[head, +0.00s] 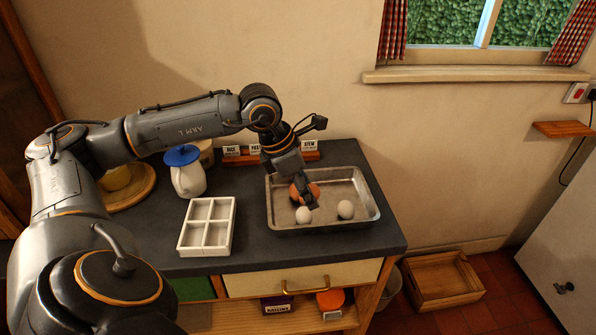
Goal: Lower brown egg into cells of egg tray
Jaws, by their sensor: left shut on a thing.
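The egg tray (181,246) is white with square cells, and it stands on the dark worktop left of a grey metal tin. Its cells look empty. My left gripper (309,199) reaches down into the tin, shut on a brown egg (295,193). The fingers partly cover the egg, and brown shows on both sides of them; I cannot tell whether that is one egg or two. A white egg (303,215) lies just in front of the fingers, and another white egg (346,209) lies to their right. My right gripper is not in view.
The metal tin (374,217) has a raised rim. A white jug with a blue lid (188,176) stands behind the egg tray. Small labelled blocks (232,151) stand on a wooden strip at the back wall. The worktop between egg tray and tin is clear.

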